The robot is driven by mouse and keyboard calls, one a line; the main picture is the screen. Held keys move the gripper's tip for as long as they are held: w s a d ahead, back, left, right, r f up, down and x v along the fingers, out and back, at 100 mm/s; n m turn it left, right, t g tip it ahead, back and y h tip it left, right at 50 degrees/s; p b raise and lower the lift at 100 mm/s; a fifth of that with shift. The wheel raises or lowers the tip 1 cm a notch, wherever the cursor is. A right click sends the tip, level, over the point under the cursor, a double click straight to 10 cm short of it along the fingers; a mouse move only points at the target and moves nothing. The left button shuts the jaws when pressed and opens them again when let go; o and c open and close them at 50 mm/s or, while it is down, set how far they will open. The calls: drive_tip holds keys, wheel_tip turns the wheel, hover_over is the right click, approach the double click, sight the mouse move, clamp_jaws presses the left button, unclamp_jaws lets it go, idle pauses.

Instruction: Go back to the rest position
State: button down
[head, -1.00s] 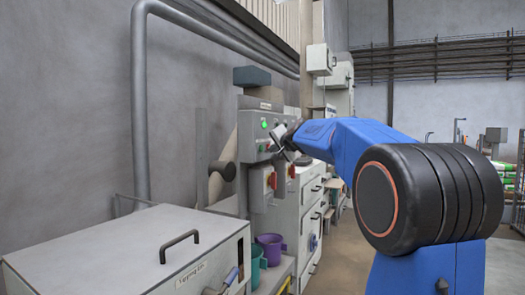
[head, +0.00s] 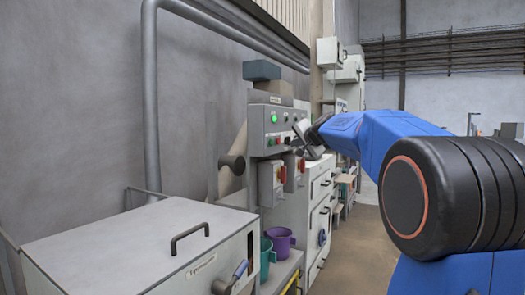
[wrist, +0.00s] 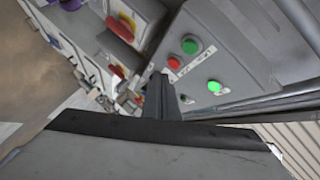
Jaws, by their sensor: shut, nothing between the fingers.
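My gripper (head: 307,137) is at the end of my blue arm, in front of the right side of a grey control panel (head: 259,128). In the wrist view my gripper (wrist: 158,85) shows as dark fingers shut together with nothing between them. The panel, seen close in the wrist view, has a lit green lamp (wrist: 214,86), a green button (wrist: 190,45) and a red button (wrist: 174,63). Whether the fingertips touch the panel cannot be told.
Red rotary switches (head: 282,174) sit on boxes below the panel. A grey lidded bin (head: 160,240) with a handle stands at front left. A teal bucket (head: 266,262) and a purple bucket (head: 281,241) stand beside it. Open floor (head: 355,240) lies right of the cabinets.

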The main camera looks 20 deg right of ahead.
drive_tip(key=s+a+f+n+g+y, duration=0.3)
drive_tip(key=s+a+f+n+g, duration=0.3)
drive_tip(key=s+a+f, duration=1.3)
drive_tip(key=s+a+f+n+g, duration=0.1)
drive_tip(key=s+f+n, duration=0.1)
drive_tip(key=s+f, duration=0.5)
drive_tip(key=s+a+f+n+g+h, duration=0.1)
drive_tip(key=s+f+n+g, duration=0.1)
drive_tip(key=s+f, duration=0.5)
drive_tip(key=s+a+f+n+g, duration=0.1)
drive_tip(key=s+f, duration=0.6)
drive_tip(key=s, duration=0.9)
drive_tip(key=shift+s+a+f+n+g, duration=0.25)
drive_tip(key=shift+a+n, duration=0.3)
drive_tip(key=shift+n, duration=0.35)
drive_tip(key=shift+w+r, duration=0.1)
drive_tip(key=shift+r, duration=0.05)
